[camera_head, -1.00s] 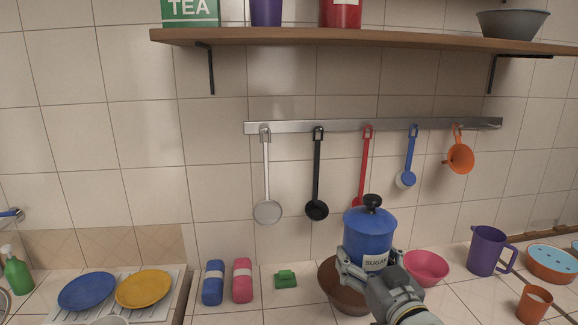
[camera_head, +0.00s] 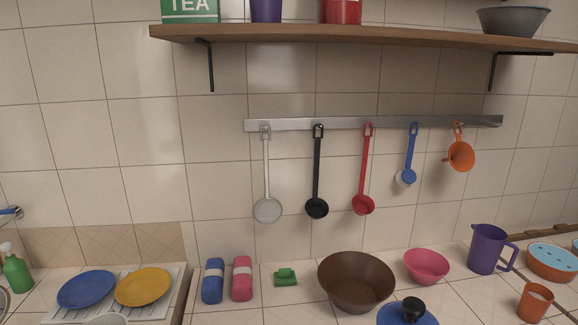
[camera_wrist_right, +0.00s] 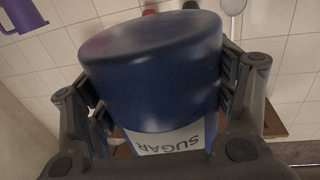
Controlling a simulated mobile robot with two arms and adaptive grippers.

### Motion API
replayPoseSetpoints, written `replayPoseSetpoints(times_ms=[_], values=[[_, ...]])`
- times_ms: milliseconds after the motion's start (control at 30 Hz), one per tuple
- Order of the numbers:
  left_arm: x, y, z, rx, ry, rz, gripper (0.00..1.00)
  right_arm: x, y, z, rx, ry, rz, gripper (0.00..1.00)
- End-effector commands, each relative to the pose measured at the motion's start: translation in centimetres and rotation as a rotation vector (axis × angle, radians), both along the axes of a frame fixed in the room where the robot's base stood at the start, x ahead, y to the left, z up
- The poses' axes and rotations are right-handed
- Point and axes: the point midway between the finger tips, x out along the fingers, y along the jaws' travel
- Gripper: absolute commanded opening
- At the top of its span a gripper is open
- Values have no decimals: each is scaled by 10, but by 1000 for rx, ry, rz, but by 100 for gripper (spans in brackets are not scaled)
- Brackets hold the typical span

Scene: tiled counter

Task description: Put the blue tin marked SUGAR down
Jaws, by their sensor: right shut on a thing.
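The gripper is out of the head view. What is under the tin is hidden. My left gripper is in neither view.
A pink bowl (camera_head: 427,266), a purple jug (camera_head: 488,249) and an orange cup (camera_head: 535,303) are to the right. A green sponge (camera_head: 286,277) lies left, with some bare counter (camera_head: 270,309) in front.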

Motion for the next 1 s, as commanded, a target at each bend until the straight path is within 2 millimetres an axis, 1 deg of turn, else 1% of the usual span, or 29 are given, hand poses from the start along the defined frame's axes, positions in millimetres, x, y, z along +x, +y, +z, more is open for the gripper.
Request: replayPoseSetpoints(times_ms=[200, 300, 433, 633, 833, 1000], values=[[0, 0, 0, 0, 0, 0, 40, -36, 0, -16, 3, 5, 0, 41], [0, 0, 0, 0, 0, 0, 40, -52, 0, -21, 2, 4, 0, 41], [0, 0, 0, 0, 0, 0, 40, -66, 0, -24, 1, 1, -1, 41], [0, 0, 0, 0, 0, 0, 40, -73, 0, -24, -1, -3, -1, 41], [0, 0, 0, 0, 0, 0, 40, -71, 2, -23, -1, -5, 14, 41], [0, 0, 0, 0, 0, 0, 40, -66, 12, -20, -4, -7, 76, 41]])
